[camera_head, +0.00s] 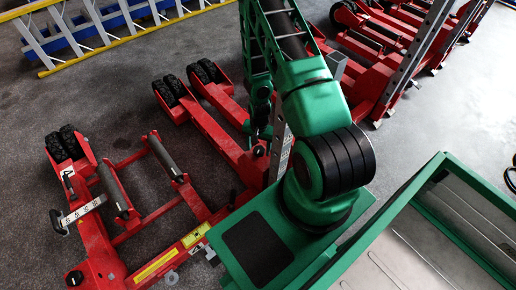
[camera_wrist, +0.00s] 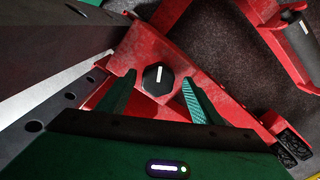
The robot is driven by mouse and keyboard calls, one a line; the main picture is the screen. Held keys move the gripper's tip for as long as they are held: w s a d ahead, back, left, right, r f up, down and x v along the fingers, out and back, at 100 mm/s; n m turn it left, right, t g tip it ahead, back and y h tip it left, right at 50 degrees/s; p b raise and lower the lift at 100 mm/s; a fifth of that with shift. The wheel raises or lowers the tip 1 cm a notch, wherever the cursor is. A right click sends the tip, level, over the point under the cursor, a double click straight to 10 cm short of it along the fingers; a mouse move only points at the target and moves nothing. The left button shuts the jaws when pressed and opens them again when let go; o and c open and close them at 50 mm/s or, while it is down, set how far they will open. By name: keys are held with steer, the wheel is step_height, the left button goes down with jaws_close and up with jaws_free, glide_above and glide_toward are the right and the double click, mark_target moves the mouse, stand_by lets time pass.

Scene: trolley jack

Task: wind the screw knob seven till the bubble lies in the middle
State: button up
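In the wrist view a black six-sided knob (camera_wrist: 158,79) with a white line, upright in the picture, sits on a red metal beam (camera_wrist: 210,73). My gripper (camera_wrist: 159,76) is open, its two green fingers on either side of the knob. Gaps show between the fingers and the knob; I cannot tell its depth relative to the knob. No number seven is readable at it. In the head view my arm covers part of the red jack (camera_head: 100,252), and I cannot make out the gripper there. I cannot make out a level bubble in either view.
The jack has black wheels (camera_head: 62,143), grey rollers (camera_head: 115,190) and a ruled strip (camera_head: 83,210). More red jacks (camera_head: 385,55) stand at the back right. A ladder (camera_head: 85,35) lies at the back left. A green-rimmed tray (camera_head: 420,185) is at the right.

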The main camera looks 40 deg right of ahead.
mark_target(258, 149)
steer(key=shift+r, duration=0.1)
step_height(258, 149, up, 10)
steer(key=shift+r, duration=0.25)
stand_by(0.4)
stand_by(0.5)
